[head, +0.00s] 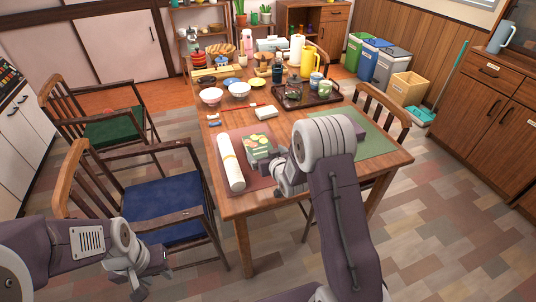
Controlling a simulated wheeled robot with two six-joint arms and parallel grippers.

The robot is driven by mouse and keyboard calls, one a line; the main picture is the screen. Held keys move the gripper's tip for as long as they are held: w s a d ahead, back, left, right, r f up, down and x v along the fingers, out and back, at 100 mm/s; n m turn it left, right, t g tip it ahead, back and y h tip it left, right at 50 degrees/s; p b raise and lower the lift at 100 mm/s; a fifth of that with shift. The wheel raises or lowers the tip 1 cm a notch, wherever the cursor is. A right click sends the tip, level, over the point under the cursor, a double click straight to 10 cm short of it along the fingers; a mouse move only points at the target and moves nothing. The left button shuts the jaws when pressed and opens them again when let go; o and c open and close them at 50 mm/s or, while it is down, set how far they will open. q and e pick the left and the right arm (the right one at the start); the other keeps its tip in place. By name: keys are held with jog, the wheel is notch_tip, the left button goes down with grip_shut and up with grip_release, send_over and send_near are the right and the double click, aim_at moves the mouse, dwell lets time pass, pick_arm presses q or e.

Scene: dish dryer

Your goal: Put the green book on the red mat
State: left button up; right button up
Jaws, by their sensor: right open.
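The green book (257,144), with a pale and yellow picture on its cover, lies on the red mat (262,182) on the near part of the table. My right gripper (278,168) is open beside the book's right edge, low over the mat. My forearm hides part of it, and I cannot tell whether it touches the book. My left gripper (140,284) hangs at the lower left, away from the table, and its jaws do not show clearly.
A rolled white paper (231,163) lies along the mat's left side. A green mat (372,143) is at the right. Bowls (239,89) and a dark tray (325,99) with cups stand farther back. A blue-seated chair (165,208) stands left of the table.

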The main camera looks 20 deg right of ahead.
jog(key=v, duration=0.2)
jog(key=shift+s+r, duration=0.15)
jog(key=shift+s, duration=0.05)
jog(key=s+a+f+g, duration=0.2)
jog(key=s+g, duration=1)
jog(key=s, duration=1.8)
notch_tip(320, 180, up, 16)
jog(key=p, duration=1.6)
jog(key=shift+w+a+r+m+p, duration=0.2)
jog(key=shift+a+r+m+p, duration=0.1)
jog(key=shift+p, duration=0.1)
